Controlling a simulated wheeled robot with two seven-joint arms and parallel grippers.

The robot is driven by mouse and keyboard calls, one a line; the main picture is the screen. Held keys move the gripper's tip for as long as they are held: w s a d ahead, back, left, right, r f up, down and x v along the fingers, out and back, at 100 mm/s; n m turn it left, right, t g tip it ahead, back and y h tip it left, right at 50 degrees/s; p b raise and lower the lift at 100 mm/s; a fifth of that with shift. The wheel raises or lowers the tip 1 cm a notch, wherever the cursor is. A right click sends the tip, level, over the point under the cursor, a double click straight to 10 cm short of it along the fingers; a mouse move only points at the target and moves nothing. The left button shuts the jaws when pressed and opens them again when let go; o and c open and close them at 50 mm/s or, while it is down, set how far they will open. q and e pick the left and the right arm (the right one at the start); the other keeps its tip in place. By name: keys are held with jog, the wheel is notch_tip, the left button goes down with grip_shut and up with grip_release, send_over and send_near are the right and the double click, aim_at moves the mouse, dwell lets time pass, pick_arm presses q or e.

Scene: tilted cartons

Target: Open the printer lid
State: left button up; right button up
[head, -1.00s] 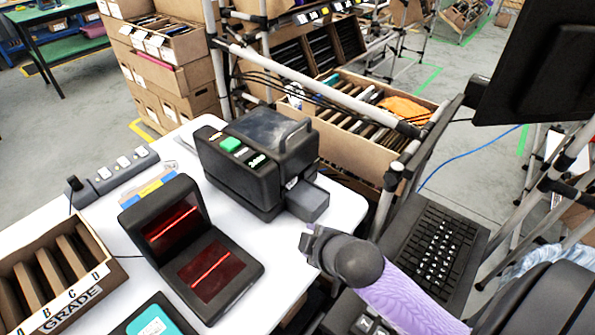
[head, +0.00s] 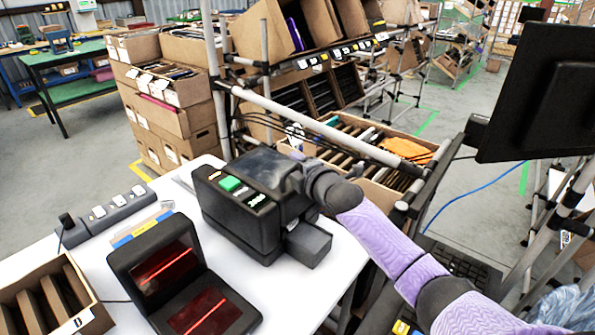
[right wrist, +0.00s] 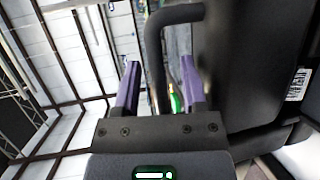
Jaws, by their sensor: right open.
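The black printer (head: 238,222) stands on the white table, with a green button on its front panel and its lid (head: 258,165) lying closed. My right gripper (head: 297,158) is at the right side of the lid, where the wrist hides the lid handle in the head view. In the right wrist view my right gripper (right wrist: 160,64) is open, its two purple fingers apart. The black lid handle (right wrist: 155,45) runs between them; I cannot tell whether either finger touches it. My left gripper is not in view.
A black scanner with red lines (head: 165,268) and a cardboard divider box (head: 45,295) stand left of the printer on the table (head: 310,285). A rack with metal poles and a carton of files (head: 375,140) is behind. A monitor (head: 540,95) is at the right.

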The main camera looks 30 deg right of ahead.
jog(key=shift+w, duration=0.1)
grip_shut()
dwell(1.4)
